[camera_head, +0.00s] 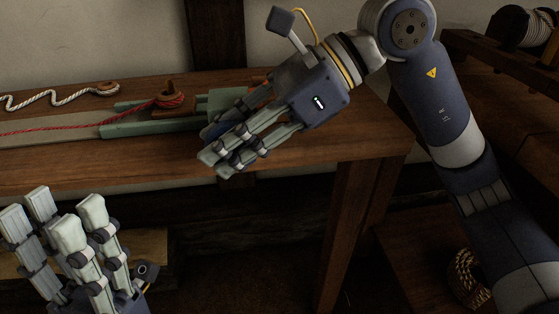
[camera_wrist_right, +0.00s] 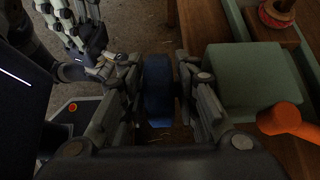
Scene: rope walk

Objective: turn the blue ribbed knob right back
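The blue ribbed knob (camera_wrist_right: 157,90) shows upright between the fingers of my right gripper (camera_wrist_right: 160,82) in the right wrist view. The fingers lie close along both of its sides, and the gripper looks shut on it. In the head view, only a small part of the knob (camera_head: 214,130) shows behind the near finger of my right gripper (camera_head: 220,148), at the right end of the green bench fixture (camera_head: 140,128). My left gripper (camera_head: 60,218) is open and empty at the lower left, its fingers pointing up, well apart from the knob.
A green block (camera_wrist_right: 255,82) and an orange handle (camera_wrist_right: 285,121) stand close to the right of my right gripper. A red rope (camera_head: 80,126) runs along the wooden table (camera_head: 340,146) to a wooden post. A white rope (camera_head: 50,99) lies behind. Room is free before the table.

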